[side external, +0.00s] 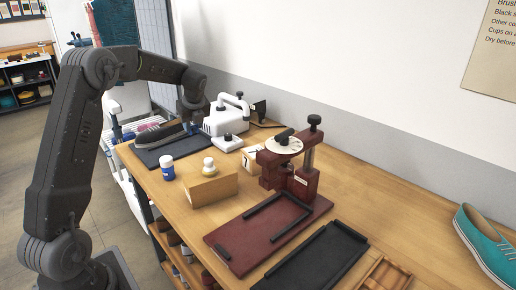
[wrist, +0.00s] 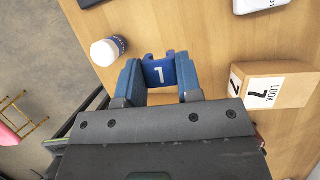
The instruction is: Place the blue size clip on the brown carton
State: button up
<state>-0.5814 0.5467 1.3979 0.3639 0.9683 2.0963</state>
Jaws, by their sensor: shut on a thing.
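In the side view my gripper (side external: 191,112) is raised over the far part of the bench, near the dark shoe, and the clip cannot be made out there. The brown carton (side external: 210,188) is a plain tan box on the bench, nearer the side camera than my gripper. I cannot make out the carton in the wrist view, where my gripper covers the lower part.
A shoe (side external: 160,134) lies on a dark mat.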

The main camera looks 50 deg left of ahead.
jog(key=w+d+r+m+t, duration=0.1)
jog(key=w+d+r+m, duration=0.2)
jog(key=w+d, duration=0.45)
send_near(247, 154)
jog(key=shift+w+d+f, duration=0.1)
jog(key=shift+w+f, duration=0.1)
jog(key=shift+w, duration=0.25)
jog(key=shift+w+d+f, duration=0.1)
jog(key=shift+w+f, duration=0.1)
jog(key=shift+w, duration=0.3)
jog(key=shift+w+d+f, duration=0.1)
jog(key=shift+w+f, duration=0.05)
jog(key=shift+f, duration=2)
jog(key=shift+f, duration=0.2)
jog(key=o, duration=0.9)
